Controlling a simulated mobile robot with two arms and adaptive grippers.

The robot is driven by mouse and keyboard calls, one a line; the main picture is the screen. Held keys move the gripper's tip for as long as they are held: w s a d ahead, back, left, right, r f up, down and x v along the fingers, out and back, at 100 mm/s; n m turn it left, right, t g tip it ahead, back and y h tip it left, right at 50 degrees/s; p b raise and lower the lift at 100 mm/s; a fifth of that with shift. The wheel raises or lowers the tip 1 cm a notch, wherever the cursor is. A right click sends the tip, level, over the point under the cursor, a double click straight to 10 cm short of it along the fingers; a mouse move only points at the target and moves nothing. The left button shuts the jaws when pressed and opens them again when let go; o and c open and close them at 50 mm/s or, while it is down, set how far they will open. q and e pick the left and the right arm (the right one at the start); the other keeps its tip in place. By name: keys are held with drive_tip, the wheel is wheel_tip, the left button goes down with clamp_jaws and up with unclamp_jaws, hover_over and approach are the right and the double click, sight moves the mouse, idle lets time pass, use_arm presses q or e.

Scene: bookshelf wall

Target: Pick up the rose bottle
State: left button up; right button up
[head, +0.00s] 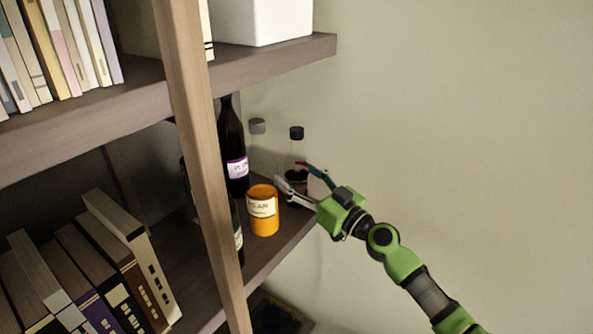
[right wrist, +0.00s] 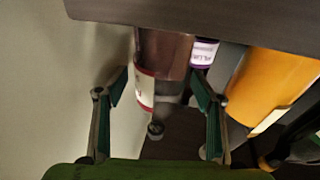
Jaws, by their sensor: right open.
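The rose bottle (head: 297,151) stands upright near the right end of the lower shelf, with a clear upper part, a dark cap and dark pinkish contents low down. In the right wrist view the bottle (right wrist: 165,55) shows upside down, pinkish with a red-edged white label. My right gripper (head: 291,173) is open, with its fingers to either side of the bottle in the head view. In the right wrist view the gripper (right wrist: 161,85) has a finger on each side of the bottle. I cannot tell whether they touch it. My left gripper is out of view.
An orange jar (head: 263,212) stands close to the left of the bottle, with a dark purple-labelled bottle (head: 233,150) behind it. The upper shelf (head: 270,52) overhangs. A wooden post (head: 195,140) stands in front; books fill the left.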

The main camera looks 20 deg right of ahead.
sight(297, 162)
drive_tip(key=shift+w+a, duration=0.2)
drive_tip(key=shift+w, duration=0.05)
drive_tip(key=shift+s+d, duration=0.1)
drive_tip(key=c, duration=1.6)
drive_tip(key=shift+r, duration=0.15)
drive_tip(key=shift+r+p, duration=0.35)
drive_tip(key=shift+r, duration=0.45)
wheel_tip(297, 162, up, 2)
drive_tip(key=shift+r+p, duration=0.1)
drive_tip(key=shift+p, duration=0.45)
drive_tip(key=r+b+v, duration=0.2)
drive_tip(key=b+v, duration=0.5)
drive_tip(key=v, duration=1)
drive_tip(key=shift+s+d+b, duration=0.25)
drive_tip(key=shift+s+b, duration=0.15)
drive_tip(key=shift+s, duration=0.1)
